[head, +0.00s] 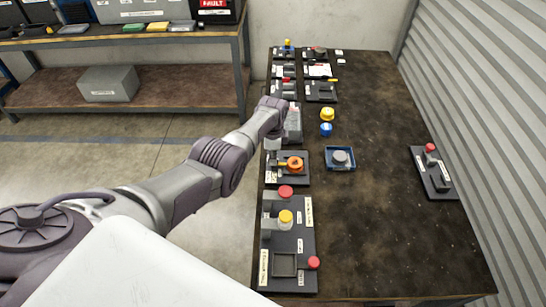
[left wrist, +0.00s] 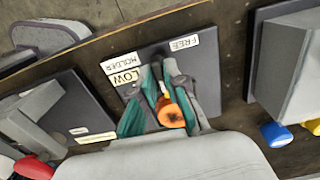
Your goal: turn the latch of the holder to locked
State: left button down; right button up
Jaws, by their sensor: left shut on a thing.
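The holder is a dark plate (head: 300,180) at the left edge of the dark table, with an orange latch (head: 294,164) that has a round hub and a yellow-orange lever pointing left. In the left wrist view the plate (left wrist: 207,62) carries labels reading HOLDER, LOW and FREE, and the latch hub (left wrist: 171,115) shows between teal-padded fingers. My left gripper (left wrist: 164,78) is shut on the latch lever, which is partly hidden by the fingers. In the head view my arm reaches over the table edge and the fingers are hard to make out. My right gripper is not in view.
A grey block fixture (head: 293,123) stands just behind the holder. In front is a panel (head: 301,245) with red and yellow knobs. A blue tray (head: 340,168) and small yellow (head: 327,114) and blue (head: 326,130) pieces lie to the right.

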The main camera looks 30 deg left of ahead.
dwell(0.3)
pick_arm(q)
jog(key=c, duration=1.2)
grip_release()
notch_tip(320, 180, up, 12)
jog(key=shift+f, duration=0.1)
